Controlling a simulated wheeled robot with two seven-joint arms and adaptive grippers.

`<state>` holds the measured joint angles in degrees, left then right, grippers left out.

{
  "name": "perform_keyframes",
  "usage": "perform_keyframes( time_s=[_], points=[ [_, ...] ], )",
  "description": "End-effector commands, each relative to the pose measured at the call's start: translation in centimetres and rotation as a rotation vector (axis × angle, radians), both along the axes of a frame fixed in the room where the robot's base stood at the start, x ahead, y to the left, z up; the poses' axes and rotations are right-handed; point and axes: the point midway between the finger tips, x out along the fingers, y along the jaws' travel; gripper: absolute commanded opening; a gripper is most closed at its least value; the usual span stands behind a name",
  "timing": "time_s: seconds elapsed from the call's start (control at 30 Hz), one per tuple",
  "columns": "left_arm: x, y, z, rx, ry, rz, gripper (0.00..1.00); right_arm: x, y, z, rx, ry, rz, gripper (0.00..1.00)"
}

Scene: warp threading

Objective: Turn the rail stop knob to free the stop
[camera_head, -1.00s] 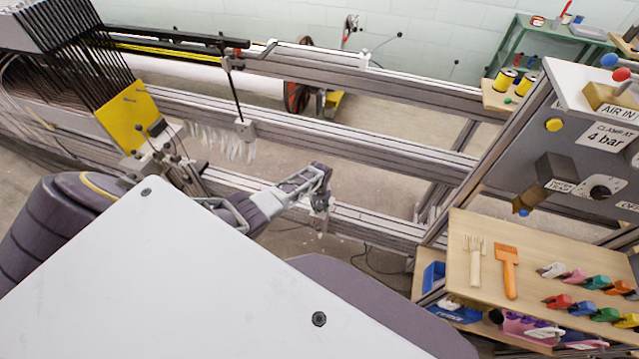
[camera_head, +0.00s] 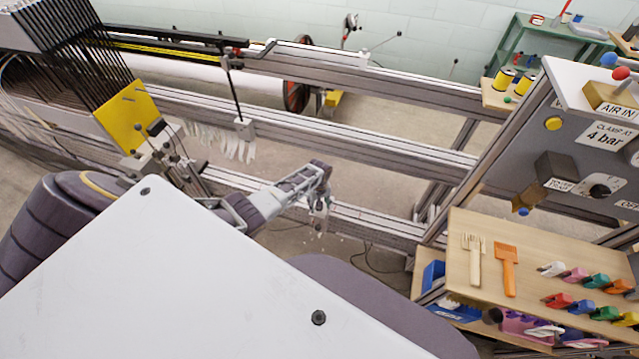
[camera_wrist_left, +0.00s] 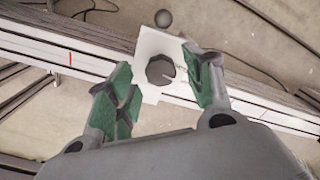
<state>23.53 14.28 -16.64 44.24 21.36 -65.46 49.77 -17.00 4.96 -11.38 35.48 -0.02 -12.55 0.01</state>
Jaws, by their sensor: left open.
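My left gripper (camera_head: 319,205) is over the lower rail of the frame in the head view, its fingers pointing down. In the left wrist view the gripper (camera_wrist_left: 164,72) is open, with its green-padded fingers apart. A dark faceted knob (camera_wrist_left: 160,70) on a white plate (camera_wrist_left: 150,45) lies between the fingers, with a gap visible on the left. I cannot tell whether the right finger touches it. In the head view the gripper hides the knob. My right gripper is not in view.
The long grey rails (camera_head: 400,226) run beside the gripper. A dark ball (camera_wrist_left: 163,18) shows just beyond the plate. A yellow plate (camera_head: 127,115) and hanging white threads (camera_head: 230,142) are at the left. A wooden tool shelf (camera_head: 500,285) and a control panel (camera_head: 590,135) stand at the right.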

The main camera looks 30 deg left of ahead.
Motion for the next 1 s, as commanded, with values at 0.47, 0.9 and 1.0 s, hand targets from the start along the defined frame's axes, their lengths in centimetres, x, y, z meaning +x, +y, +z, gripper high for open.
perform_keyframes(
  time_s=[0.47,0.9,1.0],
  points=[
    [0.0,0.0,2.8,0.0,-0.001,0.0,0.52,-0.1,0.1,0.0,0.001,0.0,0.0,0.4],
    [0.1,0.0,6.2,0.0,-0.003,0.0,0.52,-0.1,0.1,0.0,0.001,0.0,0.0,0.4],
    [0.0,0.0,7.0,0.0,-0.003,0.0,0.52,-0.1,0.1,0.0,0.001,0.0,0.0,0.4]
  ],
)
